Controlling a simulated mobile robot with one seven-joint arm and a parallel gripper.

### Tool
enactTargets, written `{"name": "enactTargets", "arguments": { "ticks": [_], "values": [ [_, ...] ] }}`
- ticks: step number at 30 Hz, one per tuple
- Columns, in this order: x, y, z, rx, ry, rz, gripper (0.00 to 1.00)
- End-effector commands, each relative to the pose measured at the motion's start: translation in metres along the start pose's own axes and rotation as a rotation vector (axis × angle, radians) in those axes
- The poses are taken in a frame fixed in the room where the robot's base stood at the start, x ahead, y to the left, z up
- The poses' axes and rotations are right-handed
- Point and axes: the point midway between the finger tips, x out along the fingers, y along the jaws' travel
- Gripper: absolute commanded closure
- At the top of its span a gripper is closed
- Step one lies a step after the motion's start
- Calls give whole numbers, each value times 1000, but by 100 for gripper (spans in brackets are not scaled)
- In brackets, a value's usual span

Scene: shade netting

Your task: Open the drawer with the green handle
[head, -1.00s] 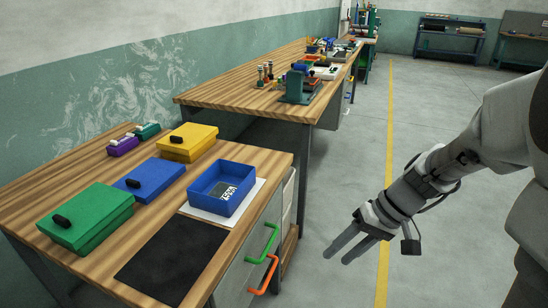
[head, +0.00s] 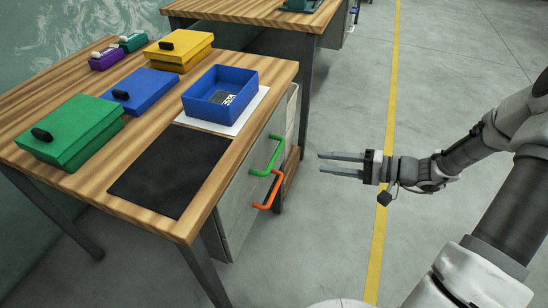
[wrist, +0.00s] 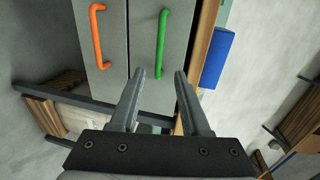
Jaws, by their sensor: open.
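The green handle (head: 271,157) is on the front of a grey drawer under the right end of the wooden workbench. An orange handle (head: 268,191) sits just below it on a second front. Both drawers look shut. My gripper (head: 319,162) is open and empty, to the right of the green handle and apart from it, with its fingers pointing at the bench. In the wrist view, the green handle (wrist: 162,43) shows ahead, beyond the fingertips and slightly left of the middle between them (wrist: 160,72). The orange handle (wrist: 98,36) is further left there.
The workbench top (head: 150,110) holds a blue open bin (head: 208,107), a black mat (head: 170,168), and green (head: 70,130), blue (head: 148,90) and yellow (head: 180,50) boxes. The floor (head: 340,215) between my gripper and the drawers is clear. A second bench (head: 240,12) stands behind.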

Motion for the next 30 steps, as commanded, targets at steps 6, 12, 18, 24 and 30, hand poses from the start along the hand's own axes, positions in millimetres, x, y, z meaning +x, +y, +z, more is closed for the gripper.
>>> {"name": "enactTargets", "arguments": {
  "ticks": [6,12,18,24,30],
  "values": [
    [49,3,1,-2,-6,1,53],
    [94,3,2,-1,-7,1,53],
    [128,3,2,-2,-5,2,53],
    [146,2,1,-1,-4,3,53],
    [149,1,1,0,-2,2,53]
  ]
}}
